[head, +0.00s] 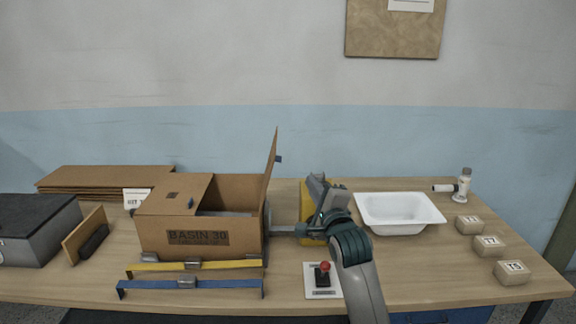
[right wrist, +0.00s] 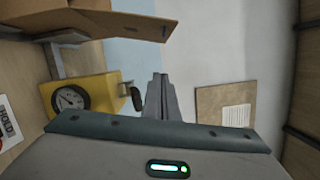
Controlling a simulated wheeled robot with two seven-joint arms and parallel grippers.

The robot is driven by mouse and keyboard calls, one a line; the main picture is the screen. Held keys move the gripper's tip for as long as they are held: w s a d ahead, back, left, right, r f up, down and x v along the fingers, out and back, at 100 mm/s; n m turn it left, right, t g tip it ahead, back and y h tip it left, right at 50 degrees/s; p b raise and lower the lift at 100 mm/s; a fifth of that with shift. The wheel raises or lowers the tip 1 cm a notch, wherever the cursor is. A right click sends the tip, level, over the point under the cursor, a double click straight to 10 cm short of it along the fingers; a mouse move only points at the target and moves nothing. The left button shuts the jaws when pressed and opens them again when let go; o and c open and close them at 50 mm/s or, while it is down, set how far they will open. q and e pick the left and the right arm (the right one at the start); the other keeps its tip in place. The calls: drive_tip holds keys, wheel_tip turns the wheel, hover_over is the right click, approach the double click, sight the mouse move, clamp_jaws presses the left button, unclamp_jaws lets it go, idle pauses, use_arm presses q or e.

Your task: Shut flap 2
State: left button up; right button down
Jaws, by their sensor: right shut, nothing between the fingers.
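A brown cardboard box marked BASIN 30 (head: 199,240) stands on the bench at centre left. Its left flap (head: 175,195) lies flat over the left part of the opening. Its right flap (head: 271,160) stands up, leaning slightly outward, with a small dark tab on it. I cannot read any flap numbers. A flap edge of the box also shows in the right wrist view (right wrist: 125,24). My right gripper (head: 319,183) is shut and empty, right of the box and apart from the upright flap. Its fingers show in the right wrist view (right wrist: 161,98). My left gripper is not in view.
A yellow gauge unit (right wrist: 85,98) stands beside the box, partly hidden by my right arm in the head view. A white basin (head: 400,211) and several small labelled blocks (head: 490,245) lie right. A red-knobbed switch (head: 322,275) and blue and yellow strips (head: 190,290) lie in front.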

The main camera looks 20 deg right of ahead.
drive_tip(key=w+a+r+p, duration=0.1)
drive_tip(key=w+a+p, duration=0.2)
drive_tip(key=w, duration=0.8)
drive_tip(key=p, duration=0.2)
drive_tip(key=shift+a+r+p, duration=0.15)
drive_tip(key=shift+r+p, duration=0.1)
drive_tip(key=shift+p, duration=0.1)
drive_tip(key=shift+w, duration=0.15)
